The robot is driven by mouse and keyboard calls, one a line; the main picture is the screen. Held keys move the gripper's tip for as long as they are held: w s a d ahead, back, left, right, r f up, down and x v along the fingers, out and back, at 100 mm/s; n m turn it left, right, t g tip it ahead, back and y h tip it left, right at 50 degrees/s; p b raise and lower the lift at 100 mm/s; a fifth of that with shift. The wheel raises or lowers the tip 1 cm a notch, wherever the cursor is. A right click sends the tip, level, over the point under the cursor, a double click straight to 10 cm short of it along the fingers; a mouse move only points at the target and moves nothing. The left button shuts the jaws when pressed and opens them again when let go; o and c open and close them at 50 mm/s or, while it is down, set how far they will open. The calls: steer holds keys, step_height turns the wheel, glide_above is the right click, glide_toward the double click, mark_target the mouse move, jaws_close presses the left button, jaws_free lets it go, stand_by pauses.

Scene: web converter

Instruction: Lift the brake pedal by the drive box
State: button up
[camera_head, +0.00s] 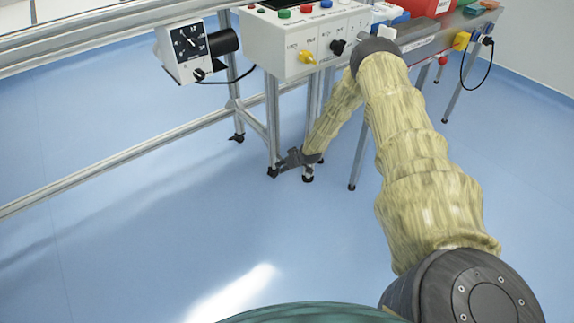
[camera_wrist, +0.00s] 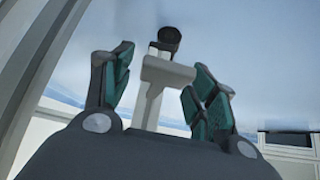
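In the wrist view my gripper (camera_wrist: 161,66) has its two teal-padded fingers spread apart. A pale grey plate on a narrow stem (camera_wrist: 168,72) shows between the fingers; it looks like the brake pedal, but I cannot be sure. Its right edge is close to the right finger, and I cannot tell whether they touch. In the head view my gripper (camera_head: 285,163) is low among the metal legs under the bench, and the pedal cannot be made out there. A white box with a dial (camera_head: 184,51), possibly the drive box, hangs on the frame to the upper left.
A control panel (camera_head: 290,38) with knobs and buttons is above my gripper. Metal legs (camera_head: 272,120) with black feet stand close around it. A long low rail (camera_head: 110,152) runs to the left. The blue floor (camera_head: 150,240) in front is clear.

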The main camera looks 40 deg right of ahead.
stand_by(0.3)
steer(key=v, duration=1.1)
steer(key=shift+s+r, duration=0.3)
stand_by(0.5)
